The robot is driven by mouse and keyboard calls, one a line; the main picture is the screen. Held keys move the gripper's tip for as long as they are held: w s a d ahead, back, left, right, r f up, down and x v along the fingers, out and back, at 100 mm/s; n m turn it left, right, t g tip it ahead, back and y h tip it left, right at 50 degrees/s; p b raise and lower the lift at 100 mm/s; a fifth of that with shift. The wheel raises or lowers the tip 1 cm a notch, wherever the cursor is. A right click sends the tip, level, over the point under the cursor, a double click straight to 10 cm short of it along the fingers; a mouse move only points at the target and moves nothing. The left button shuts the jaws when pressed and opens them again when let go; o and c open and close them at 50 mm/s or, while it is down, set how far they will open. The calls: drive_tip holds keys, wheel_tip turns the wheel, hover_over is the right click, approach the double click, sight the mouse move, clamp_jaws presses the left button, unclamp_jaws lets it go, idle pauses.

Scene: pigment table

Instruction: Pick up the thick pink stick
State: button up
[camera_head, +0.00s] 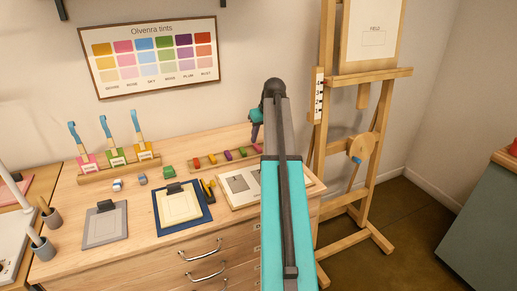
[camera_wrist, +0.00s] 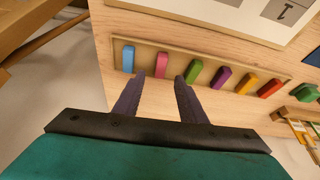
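The pink stick (camera_wrist: 161,63) stands in a row of coloured sticks on a wooden rack (camera_wrist: 142,42), between the blue stick (camera_wrist: 128,58) and the green stick (camera_wrist: 193,71). My gripper (camera_wrist: 160,77) is open and empty, its two dark fingers pointing at the rack with the pink stick lined up between their tips. The fingertips look close to the stick; I cannot tell whether they touch it. In the head view my gripper (camera_head: 255,133) is over the rack's right end. A bit of pink (camera_head: 257,147) shows below it; my arm hides the blue stick.
Purple (camera_wrist: 221,80), yellow (camera_wrist: 245,84) and red (camera_wrist: 270,88) sticks continue the row. An easel (camera_head: 327,130) stands right of my arm. Brushes in a holder (camera_head: 120,170) stand at the table's left.

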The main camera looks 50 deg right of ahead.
sight(258, 146)
drive_tip(key=shift+w+f, duration=0.1)
drive_tip(key=shift+f, duration=0.2)
drive_tip(key=shift+p+x, duration=0.65)
drive_tip(key=shift+x, duration=1.8)
clamp_jaws()
